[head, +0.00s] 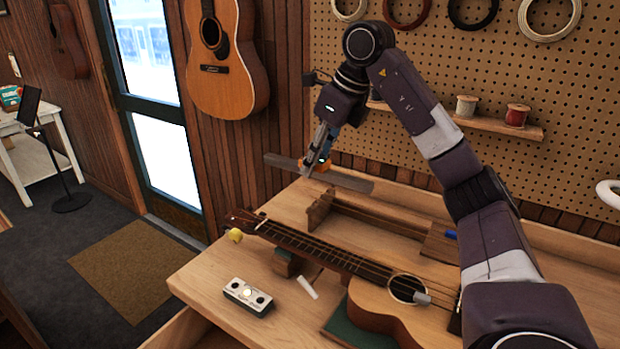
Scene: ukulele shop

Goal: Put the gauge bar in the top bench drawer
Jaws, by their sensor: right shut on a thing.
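The gauge bar (350,181) is a long, flat grey bar held in the air above the back left part of the wooden workbench (207,283). My right gripper (317,164) is shut on it near its middle, and the bar sticks out on both sides. A wooden edge (180,331) juts out below the bench's front left edge; it looks like part of a pulled-out bench drawer, but its inside is mostly out of frame. My left gripper is not in view.
A ukulele (385,300) lies across the bench on supports. A small silver box (248,297) and a white stick (307,287) lie near the front. A wooden rack (322,209) stands behind the neck. A pegboard (560,110) with a spool shelf (490,122) rises behind.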

